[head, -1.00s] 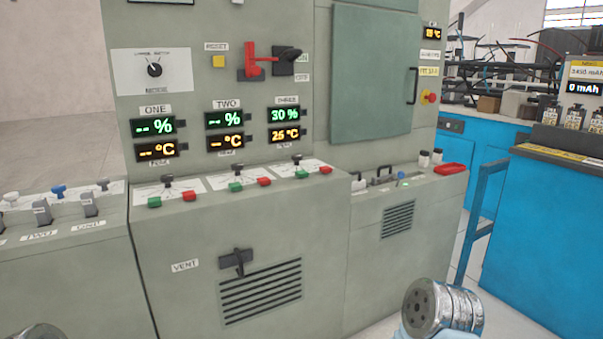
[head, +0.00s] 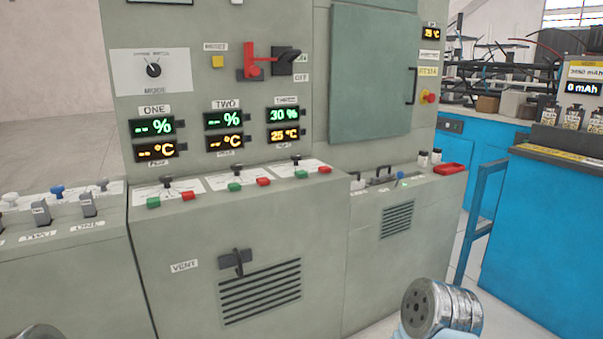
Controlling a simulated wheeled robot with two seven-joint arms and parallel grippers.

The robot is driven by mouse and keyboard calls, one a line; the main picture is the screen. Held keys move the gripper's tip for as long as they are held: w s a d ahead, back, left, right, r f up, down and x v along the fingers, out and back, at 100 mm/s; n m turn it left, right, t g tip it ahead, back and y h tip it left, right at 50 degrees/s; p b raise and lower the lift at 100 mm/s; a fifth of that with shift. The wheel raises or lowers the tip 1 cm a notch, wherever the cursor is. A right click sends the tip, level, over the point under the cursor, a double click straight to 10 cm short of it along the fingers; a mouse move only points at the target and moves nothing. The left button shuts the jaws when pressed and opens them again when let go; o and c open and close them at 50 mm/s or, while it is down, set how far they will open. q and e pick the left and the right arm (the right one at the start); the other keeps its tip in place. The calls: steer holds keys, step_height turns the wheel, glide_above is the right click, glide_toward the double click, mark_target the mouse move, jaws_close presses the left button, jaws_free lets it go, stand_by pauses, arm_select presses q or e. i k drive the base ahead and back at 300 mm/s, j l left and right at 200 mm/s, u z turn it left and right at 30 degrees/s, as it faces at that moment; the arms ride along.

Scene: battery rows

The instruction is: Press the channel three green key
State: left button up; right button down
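The channel three green key (head: 301,174) is at the front edge of the grey console's sloped top, below the display labelled three. A red key (head: 326,170) sits to its right, and a black-knobbed lever (head: 296,160) stands just behind it. The channel three display (head: 283,115) reads 30 % in green, with 25 °C (head: 285,135) in orange below. Neither gripper shows in the head view. Only metallic parts, apparently of my arms, show at the bottom edge, well below the keys. Nothing covers the green key.
Channels one and two have their own green keys (head: 153,202) (head: 234,187) and levers; their displays show dashes. A vent handle (head: 236,261) sticks out of the console front. A blue bench (head: 545,235) stands at the right.

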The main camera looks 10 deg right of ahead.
mark_target(300, 175)
steer(key=i+l+u, duration=0.15)
steer(key=l, duration=0.4)
steer(key=i+l+u, duration=0.1)
steer(key=l, duration=0.45)
steer(key=i+l+u, duration=0.15)
steer(key=l, duration=0.45)
steer(key=i+l+u, duration=0.1)
steer(key=l, duration=0.5)
